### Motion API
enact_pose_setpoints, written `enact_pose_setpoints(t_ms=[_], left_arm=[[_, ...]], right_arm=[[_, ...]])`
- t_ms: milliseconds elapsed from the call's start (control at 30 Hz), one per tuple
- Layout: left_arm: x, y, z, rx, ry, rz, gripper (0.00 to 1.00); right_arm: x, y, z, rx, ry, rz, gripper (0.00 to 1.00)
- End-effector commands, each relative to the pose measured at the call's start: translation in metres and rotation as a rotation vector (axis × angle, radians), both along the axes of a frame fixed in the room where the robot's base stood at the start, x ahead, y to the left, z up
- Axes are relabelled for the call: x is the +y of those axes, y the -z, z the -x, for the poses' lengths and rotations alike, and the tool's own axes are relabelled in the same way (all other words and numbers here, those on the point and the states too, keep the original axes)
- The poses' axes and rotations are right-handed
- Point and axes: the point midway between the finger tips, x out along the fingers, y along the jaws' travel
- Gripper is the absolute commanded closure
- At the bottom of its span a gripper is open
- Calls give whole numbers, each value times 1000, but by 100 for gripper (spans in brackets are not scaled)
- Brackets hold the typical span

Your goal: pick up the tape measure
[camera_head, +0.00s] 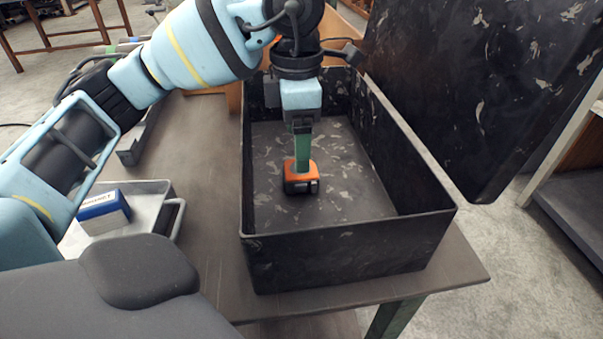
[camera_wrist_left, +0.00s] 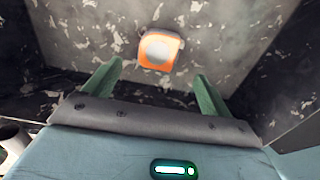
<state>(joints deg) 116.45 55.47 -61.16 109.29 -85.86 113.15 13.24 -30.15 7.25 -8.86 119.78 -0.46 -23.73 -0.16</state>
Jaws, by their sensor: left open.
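The tape measure (camera_head: 301,179) is orange and black and lies on the floor of a black bin (camera_head: 345,262). In the left wrist view the tape measure (camera_wrist_left: 160,49) shows as an orange body with a pale round face, beyond the fingertips. My left gripper (camera_head: 302,158) points down into the bin, and its green fingers overlap the upper part of the tape measure in the head view. In the left wrist view my left gripper (camera_wrist_left: 158,78) is open with nothing between its fingers. My right gripper is not in view.
The bin's tall walls surround the gripper. The bin stands on a brown table (camera_head: 205,215). A grey tray (camera_head: 158,190) with a blue and white box (camera_head: 103,211) is at the left. A large black panel (camera_head: 480,85) stands behind the bin at right.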

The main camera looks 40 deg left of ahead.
Motion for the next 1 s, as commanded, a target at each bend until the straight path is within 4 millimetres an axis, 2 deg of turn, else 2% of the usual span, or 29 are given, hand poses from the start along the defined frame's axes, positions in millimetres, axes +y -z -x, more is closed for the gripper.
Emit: enact_pose_setpoints(t_ms=[133,367,700,1000], left_arm=[[0,17,0,3,-1,-1,16],[0,24,-1,3,0,-1,16],[-2,67,-4,3,-1,-1,16],[-2,72,-4,2,-1,-1,16]], right_arm=[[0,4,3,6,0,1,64],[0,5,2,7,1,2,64],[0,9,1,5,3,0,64],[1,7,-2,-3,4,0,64]])
